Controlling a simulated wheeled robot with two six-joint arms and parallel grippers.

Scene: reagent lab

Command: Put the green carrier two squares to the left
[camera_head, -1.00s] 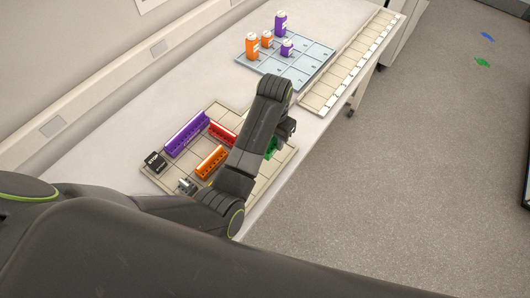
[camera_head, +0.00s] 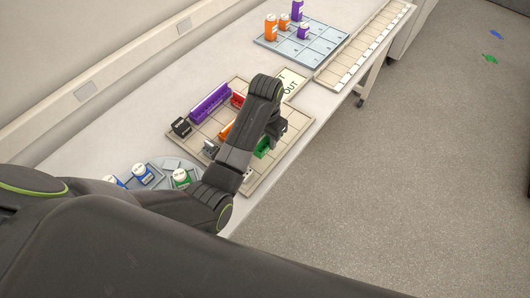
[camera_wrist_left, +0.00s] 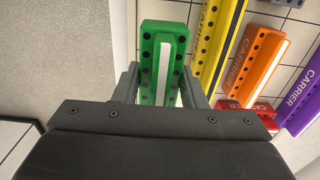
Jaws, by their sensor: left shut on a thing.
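The green carrier (camera_head: 262,149) is at the right part of the gridded carrier board (camera_head: 297,119) in the head view, partly behind my arm. In the left wrist view the green carrier (camera_wrist_left: 148,48), with a white stripe and dark holes, lies between the two fingers. My left gripper (camera_head: 272,138) is shut on it; its fingers (camera_wrist_left: 160,88) show on both sides. I cannot tell whether the carrier touches the board. My right gripper is not in view.
Beside it are yellow (camera_wrist_left: 215,48), orange (camera_wrist_left: 255,68), purple (camera_wrist_left: 302,98) and red (camera_wrist_left: 245,106) carriers. A black block (camera_head: 180,127) stands at the board's left. A round bottle tray (camera_head: 160,170), a blue bottle rack (camera_head: 320,42) and an OUT mat (camera_head: 293,84) lie around the board.

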